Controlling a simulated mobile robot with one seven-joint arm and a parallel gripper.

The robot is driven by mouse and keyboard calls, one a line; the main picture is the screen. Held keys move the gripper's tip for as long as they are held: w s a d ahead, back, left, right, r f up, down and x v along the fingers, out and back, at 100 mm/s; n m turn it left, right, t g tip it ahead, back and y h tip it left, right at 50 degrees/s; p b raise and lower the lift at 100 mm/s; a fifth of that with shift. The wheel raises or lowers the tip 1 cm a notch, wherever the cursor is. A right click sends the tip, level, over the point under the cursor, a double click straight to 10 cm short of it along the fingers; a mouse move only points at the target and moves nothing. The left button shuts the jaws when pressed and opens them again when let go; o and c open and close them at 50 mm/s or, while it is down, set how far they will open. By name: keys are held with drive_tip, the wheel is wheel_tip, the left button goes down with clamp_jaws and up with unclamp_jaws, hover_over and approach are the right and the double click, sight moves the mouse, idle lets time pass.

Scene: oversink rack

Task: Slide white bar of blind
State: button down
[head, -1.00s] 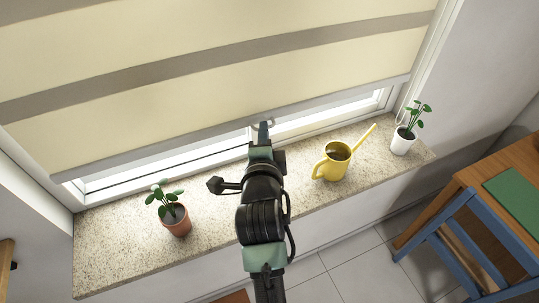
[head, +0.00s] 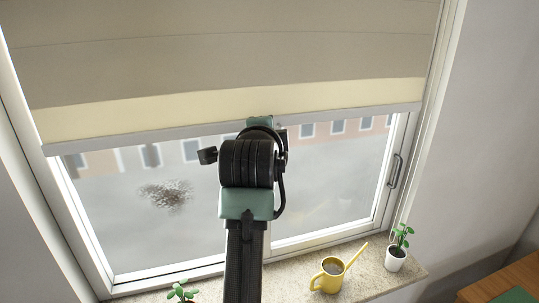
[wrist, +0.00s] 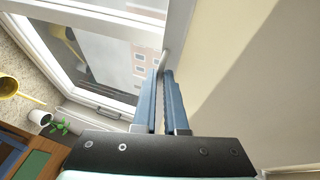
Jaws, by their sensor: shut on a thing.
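The roller blind (head: 230,62) has cream and grey-brown bands and covers the upper window. Its white bar (head: 340,116) runs along the lower edge, rising slightly to the right, with open glass below. In the wrist view the bar (wrist: 181,25) comes down from the top, with cream blind fabric (wrist: 225,80) to its right. My gripper (wrist: 162,75) has its blue fingers close together on the bar, near its middle. In the head view my arm hides the fingers and their contact with the bar.
The stone sill (head: 290,262) below holds a yellow watering can (head: 332,274), a white plant pot (head: 395,259) and another plant (head: 183,292) cut off by the frame. A handle (head: 394,170) is on the window's right side. The wooden table (head: 510,280) stands at lower right.

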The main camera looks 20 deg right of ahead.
sight(271, 113)
drive_tip(key=shift+r+p, duration=0.4)
drive_tip(key=shift+r, duration=1.3)
drive_tip(key=c, duration=1)
unclamp_jaws()
drive_tip(key=shift+o, duration=0.2)
drive_tip(key=b+v, duration=0.6)
drive_tip(key=v, duration=0.7)
